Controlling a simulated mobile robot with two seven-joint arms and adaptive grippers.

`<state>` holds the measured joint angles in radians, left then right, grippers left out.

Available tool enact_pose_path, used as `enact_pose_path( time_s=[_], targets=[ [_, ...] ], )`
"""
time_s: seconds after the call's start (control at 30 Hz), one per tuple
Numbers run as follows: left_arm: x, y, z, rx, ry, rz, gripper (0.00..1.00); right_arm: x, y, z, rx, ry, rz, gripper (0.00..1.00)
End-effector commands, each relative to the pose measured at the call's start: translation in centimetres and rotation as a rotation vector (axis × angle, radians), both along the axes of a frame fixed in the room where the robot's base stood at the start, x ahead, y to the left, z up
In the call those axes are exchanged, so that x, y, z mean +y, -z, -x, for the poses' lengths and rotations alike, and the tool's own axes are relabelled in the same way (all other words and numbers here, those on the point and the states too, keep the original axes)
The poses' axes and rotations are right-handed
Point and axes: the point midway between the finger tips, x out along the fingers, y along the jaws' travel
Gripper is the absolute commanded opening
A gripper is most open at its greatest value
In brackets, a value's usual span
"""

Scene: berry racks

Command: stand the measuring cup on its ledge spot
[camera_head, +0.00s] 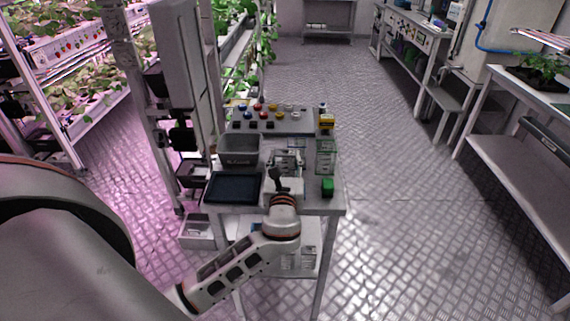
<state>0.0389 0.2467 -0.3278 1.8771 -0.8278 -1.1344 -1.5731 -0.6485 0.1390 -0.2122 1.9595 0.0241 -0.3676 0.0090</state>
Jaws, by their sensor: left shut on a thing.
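My left gripper (279,181) is over the front middle of a grey cart top (313,201). It is shut on a small pale, clear-looking thing, which I take to be the measuring cup (290,161). The wrist and fingers hide part of it, so I cannot tell its exact tilt or whether it touches the cart top. A raised ledge (238,127) with several small coloured pieces runs along the back of the cart. My right gripper is not in view.
On the cart, a grey bin (238,150) stands at the left behind a dark flat tray (234,187). A green block (327,187) is at the right front, a yellow item (326,121) at the right back. Plant racks stand left, benches right; the patterned floor is open.

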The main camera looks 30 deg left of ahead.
Motion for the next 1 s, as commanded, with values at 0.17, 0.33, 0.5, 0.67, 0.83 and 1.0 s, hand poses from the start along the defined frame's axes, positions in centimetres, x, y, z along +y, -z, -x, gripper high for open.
enact_pose_path(
  time_s=[0.17,0.33,0.5,0.67,0.83,1.0],
  targets=[
    [0.0,-0.1,0.0,0.0,0.0,0.0,0.14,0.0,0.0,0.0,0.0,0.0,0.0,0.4],
    [0.0,-1.0,0.0,-0.003,-0.001,0.001,0.14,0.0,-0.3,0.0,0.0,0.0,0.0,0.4],
    [0.0,-3.1,0.0,-0.004,0.0,0.001,0.14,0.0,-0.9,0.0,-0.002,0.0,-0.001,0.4],
    [0.0,-6.0,0.0,-0.005,0.0,0.002,0.14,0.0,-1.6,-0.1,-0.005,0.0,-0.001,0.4],
    [0.0,-9.2,0.0,-0.005,0.0,0.002,0.14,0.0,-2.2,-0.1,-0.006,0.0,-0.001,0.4],
    [0.0,-12.8,0.0,-0.006,0.0,0.001,0.14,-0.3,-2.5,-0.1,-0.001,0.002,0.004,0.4]
  ],
)
